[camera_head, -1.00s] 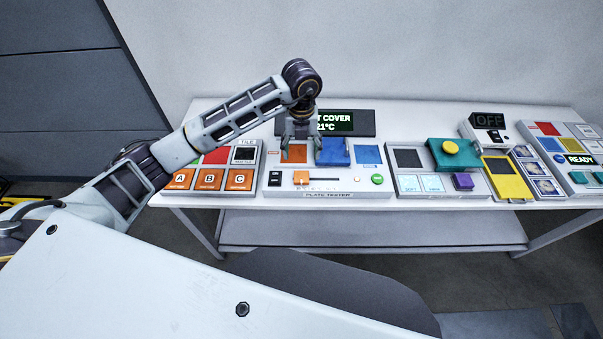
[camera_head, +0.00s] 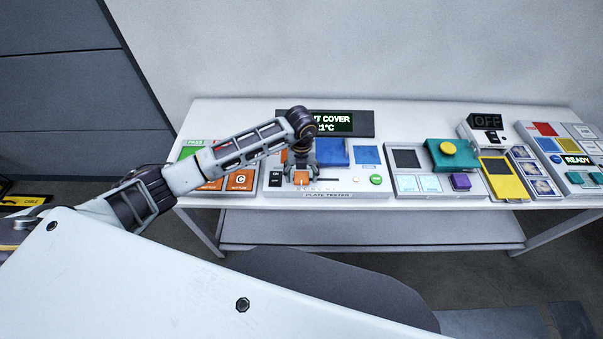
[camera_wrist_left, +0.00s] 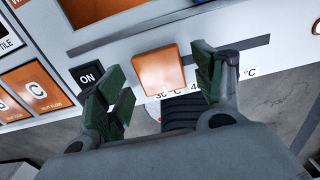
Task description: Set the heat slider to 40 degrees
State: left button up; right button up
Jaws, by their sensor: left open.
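The orange heat slider knob (camera_wrist_left: 160,72) sits near the left part of its dark slot on the plate tester; in the head view the knob (camera_head: 301,178) shows under my left gripper. Degree marks (camera_wrist_left: 180,94) run below it, partly hidden; a "30 °C" shows near the knob's lower edge, with a "4" just right of it. My left gripper (camera_wrist_left: 157,85) is open, with its green-padded fingers on either side of the knob. Whether they touch it is unclear. The plate tester (camera_head: 345,194) has a display (camera_head: 330,123) showing "21°C". My right gripper is not in view.
An ON switch (camera_wrist_left: 88,76) lies close to the left finger. A blue block (camera_head: 331,152) and a green button (camera_head: 376,180) are on the tester. Tile panels stand at the left, and other stations with a yellow knob (camera_head: 448,147) at the right.

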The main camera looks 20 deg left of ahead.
pick_arm(q)
jog(key=shift+f, duration=0.35)
jog(key=c, duration=1.4)
jog(key=shift+d, duration=0.1)
jog(key=shift+c, duration=0.3)
